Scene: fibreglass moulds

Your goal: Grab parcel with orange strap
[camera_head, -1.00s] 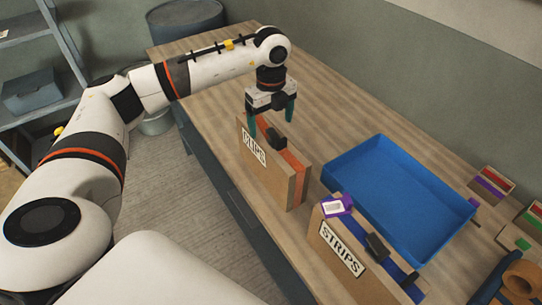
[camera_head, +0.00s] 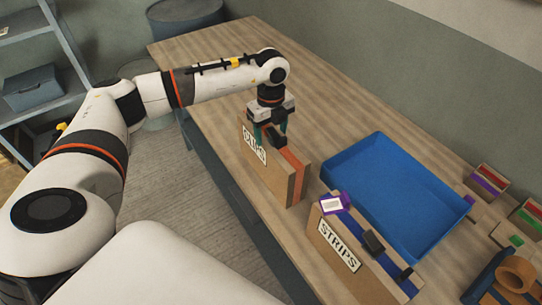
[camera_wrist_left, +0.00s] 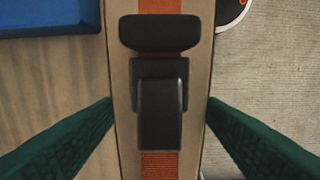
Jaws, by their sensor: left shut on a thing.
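The parcel with the orange strap (camera_head: 275,181) is a brown box standing upright near the table's front edge. It has a white label on its front face and a black buckle on top. My left gripper (camera_head: 268,132) reaches down over the parcel's far end and is shut on it. In the left wrist view the parcel (camera_wrist_left: 122,75) runs between the two green fingers, one on each side, and the orange strap (camera_wrist_left: 160,164) and black buckle (camera_wrist_left: 160,105) lie below the camera. My right gripper is not in view.
A blue tray (camera_head: 400,190) lies to the right of the parcel. A similar parcel labelled STRIPS (camera_head: 326,259), with a blue strap and purple tag, stands nearer. Small boxes (camera_head: 489,183) and a tape roll (camera_head: 516,272) are at the right. The table's far left is clear.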

